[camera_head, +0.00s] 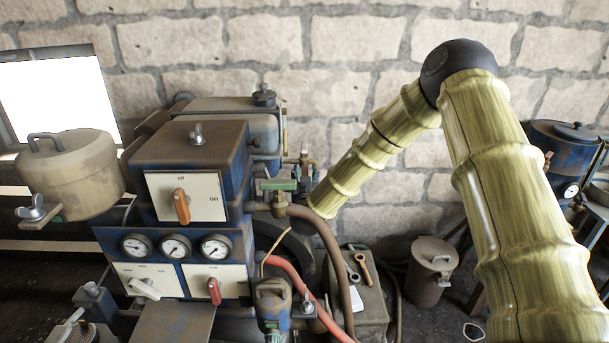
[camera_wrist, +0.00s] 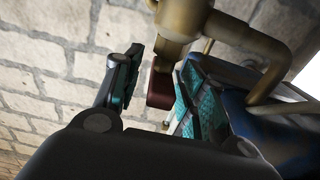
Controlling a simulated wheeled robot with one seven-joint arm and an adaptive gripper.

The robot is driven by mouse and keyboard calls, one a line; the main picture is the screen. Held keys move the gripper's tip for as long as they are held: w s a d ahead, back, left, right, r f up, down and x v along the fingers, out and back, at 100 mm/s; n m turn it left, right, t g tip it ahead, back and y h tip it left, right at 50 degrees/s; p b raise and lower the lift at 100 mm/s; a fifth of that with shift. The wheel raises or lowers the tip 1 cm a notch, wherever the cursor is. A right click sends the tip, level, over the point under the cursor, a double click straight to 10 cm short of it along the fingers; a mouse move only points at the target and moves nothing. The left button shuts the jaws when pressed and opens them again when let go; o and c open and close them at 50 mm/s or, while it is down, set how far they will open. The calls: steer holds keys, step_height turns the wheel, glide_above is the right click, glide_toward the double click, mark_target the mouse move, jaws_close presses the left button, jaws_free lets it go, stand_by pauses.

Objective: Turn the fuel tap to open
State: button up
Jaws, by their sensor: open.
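The fuel tap appears to be the brass fitting (camera_wrist: 184,18) at the top of the wrist view, with a dark red block-like handle (camera_wrist: 160,90) below it. My gripper (camera_wrist: 158,82) is open, with one teal-padded finger on each side of the handle. A gap shows between the left finger and the handle. The right finger is close to it, and I cannot tell whether they touch. In the head view, my arm reaches down behind the engine's right side, where the gripper and tap are small and partly hidden.
The blue engine panel (camera_head: 238,258) carries gauges and switches. A green-handled valve (camera_head: 278,184) and a brown hose (camera_head: 325,235) are near my arm's end. A brass pipe (camera_wrist: 250,42) runs beside the right finger. A stone wall (camera_head: 350,38) stands behind.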

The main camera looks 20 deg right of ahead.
steer(key=shift+a, duration=0.1)
jaws_close()
